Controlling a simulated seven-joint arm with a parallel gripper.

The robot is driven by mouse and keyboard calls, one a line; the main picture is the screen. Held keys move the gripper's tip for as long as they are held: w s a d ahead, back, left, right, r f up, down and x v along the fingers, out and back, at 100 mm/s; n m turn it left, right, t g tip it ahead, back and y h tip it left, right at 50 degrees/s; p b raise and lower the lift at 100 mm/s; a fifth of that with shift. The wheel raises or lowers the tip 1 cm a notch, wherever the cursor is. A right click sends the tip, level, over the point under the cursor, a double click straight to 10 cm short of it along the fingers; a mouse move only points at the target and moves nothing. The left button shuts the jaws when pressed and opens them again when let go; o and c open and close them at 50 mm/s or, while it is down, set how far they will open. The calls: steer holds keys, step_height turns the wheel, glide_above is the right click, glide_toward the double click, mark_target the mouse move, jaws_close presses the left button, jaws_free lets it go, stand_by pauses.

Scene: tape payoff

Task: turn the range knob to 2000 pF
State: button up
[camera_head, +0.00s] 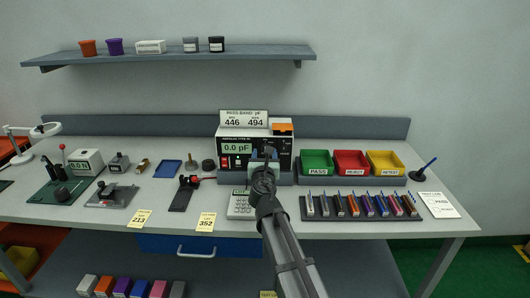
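The capacitance meter (227,133) is a white-cased box with a dark front panel, standing at the back middle of the bench. Its lit green display (237,148) reads 0.0 pF. A red patch shows at the lower left of its front. My gripper (268,152) is in front of the right part of the meter's face, with my arm reaching up from the bottom of the picture. The range knob cannot be made out; my gripper and wrist cover that part of the panel. Whether the fingers are open, or touch anything, cannot be told.
A pass-band sign (245,119) showing 446 and 494 and an orange item (282,127) sit on the meter. Green (317,172), red (351,172) and yellow (385,172) bins stand right. A calculator (241,207) and a component rack (320,216) flank my arm.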

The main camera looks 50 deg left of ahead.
steer(key=x, duration=0.3)
steer(key=shift+c, duration=0.5)
steer(key=c, duration=0.9)
steer(key=shift+c, duration=0.2)
steer(key=m, duration=1.1)
steer(key=shift+d+f+m, duration=0.1)
steer(key=shift+m, duration=0.2)
